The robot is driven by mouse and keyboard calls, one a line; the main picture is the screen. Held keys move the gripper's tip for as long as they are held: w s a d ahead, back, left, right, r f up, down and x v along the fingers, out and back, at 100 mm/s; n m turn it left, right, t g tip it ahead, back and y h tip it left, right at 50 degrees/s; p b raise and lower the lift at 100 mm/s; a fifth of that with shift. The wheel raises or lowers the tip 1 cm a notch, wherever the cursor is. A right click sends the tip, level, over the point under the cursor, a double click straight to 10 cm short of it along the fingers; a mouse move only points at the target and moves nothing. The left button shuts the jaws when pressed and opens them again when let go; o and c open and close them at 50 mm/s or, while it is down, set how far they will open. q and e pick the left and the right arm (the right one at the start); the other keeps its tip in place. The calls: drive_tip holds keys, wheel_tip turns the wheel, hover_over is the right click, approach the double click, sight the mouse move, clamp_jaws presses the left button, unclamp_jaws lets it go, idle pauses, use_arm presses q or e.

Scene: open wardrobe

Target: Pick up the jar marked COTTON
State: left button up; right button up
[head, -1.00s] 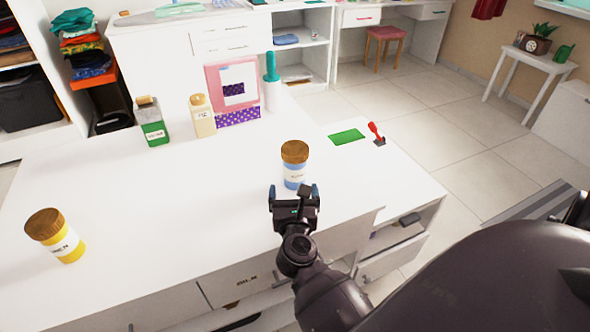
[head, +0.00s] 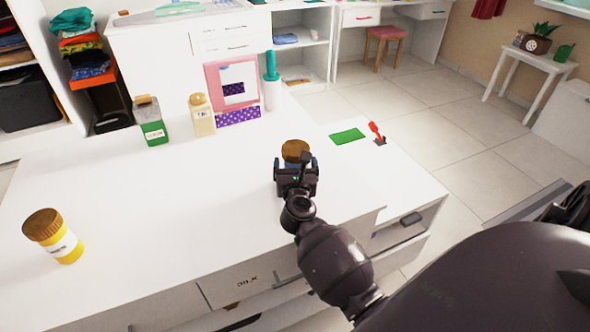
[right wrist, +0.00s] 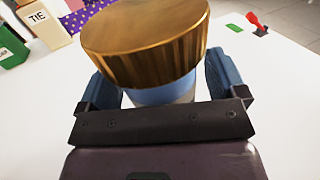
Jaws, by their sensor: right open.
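A blue jar with a wooden lid (head: 295,151) stands upright on the white counter, mostly hidden behind my right gripper (head: 297,174) in the head view. In the right wrist view the ribbed brown lid (right wrist: 145,45) fills the middle, with a strip of blue body (right wrist: 168,94) below it. My right gripper (right wrist: 160,88) is open, with one blue finger on each side of this jar. The jar's label is hidden. A yellow jar with a brown lid (head: 52,236) stands at the counter's left; its label is too small to read. My left gripper is not in view.
On the white counter (head: 190,210), a green bottle (head: 150,122), a cream bottle (head: 202,117), a pink-framed item (head: 232,90) and a teal-handled white brush holder (head: 271,88) stand behind. A green card (head: 347,136) and a red-handled item (head: 377,133) lie to the right.

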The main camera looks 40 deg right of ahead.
drive_tip(key=shift+w, duration=0.15)
drive_tip(key=c, duration=1.1)
